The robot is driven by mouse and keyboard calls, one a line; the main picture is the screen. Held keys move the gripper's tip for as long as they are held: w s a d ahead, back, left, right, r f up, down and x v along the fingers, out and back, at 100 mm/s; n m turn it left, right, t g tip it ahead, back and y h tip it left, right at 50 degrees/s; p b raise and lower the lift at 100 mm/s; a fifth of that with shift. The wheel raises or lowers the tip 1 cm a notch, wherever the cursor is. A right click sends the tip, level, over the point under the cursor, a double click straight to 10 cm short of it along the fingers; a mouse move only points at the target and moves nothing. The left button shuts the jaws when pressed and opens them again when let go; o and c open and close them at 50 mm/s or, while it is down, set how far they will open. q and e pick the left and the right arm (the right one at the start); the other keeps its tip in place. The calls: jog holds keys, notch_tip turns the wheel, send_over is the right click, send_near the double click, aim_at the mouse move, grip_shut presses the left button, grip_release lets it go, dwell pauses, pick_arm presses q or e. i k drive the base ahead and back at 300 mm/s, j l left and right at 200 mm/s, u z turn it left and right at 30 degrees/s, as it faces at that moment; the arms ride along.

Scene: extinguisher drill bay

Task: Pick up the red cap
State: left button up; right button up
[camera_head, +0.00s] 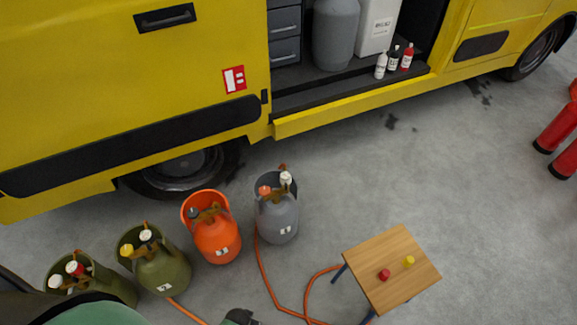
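A small red cap (384,274) sits on the top of a low wooden table (376,241) at the lower right of the head view. A yellow cap (409,261) sits on the same table, a little to the right of and behind the red one, apart from it. Another red cap-like top (75,268) shows on the olive gas cylinder (100,283) at the lower left. Neither of my grippers can be made out in this view.
Olive (165,270), orange (215,238) and grey (279,219) cylinders stand left of the table. An orange hose (266,275) runs over the floor. A yellow truck (200,60) stands behind, with small bottles (381,66) on its sill. Red extinguishers (557,130) stand at right. Floor right of the table is clear.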

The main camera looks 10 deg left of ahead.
aim_at(385, 273)
jog(key=k+l+z, duration=0.35)
jog(key=k+l, duration=0.45)
jog(key=l, duration=0.15)
jog(key=u, duration=1.5)
jog(key=z, duration=1.5)
